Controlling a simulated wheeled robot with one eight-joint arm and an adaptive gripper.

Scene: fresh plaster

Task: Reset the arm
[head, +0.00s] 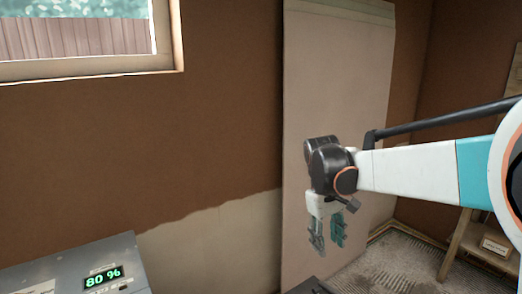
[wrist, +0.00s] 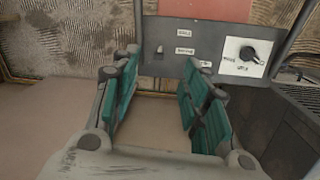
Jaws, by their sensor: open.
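My gripper (head: 328,243) hangs pointing down at the end of my outstretched arm, right of the middle in the head view. It is in front of the tall pale panel on the wall. In the wrist view my gripper (wrist: 162,80) shows its two teal-padded fingers spread apart, with nothing between them. A dark control panel (wrist: 160,62) with small labels and a black knob lies beyond the fingertips. I cannot tell the gap between the fingers and the panel.
A grey box (head: 62,272) with a green "80 %" display stands at the lower left. A tall pale panel (head: 335,75) covers part of the brown wall (head: 130,140). A wooden shelf (head: 462,232) stands at the right. A window frame (head: 90,68) is at the upper left.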

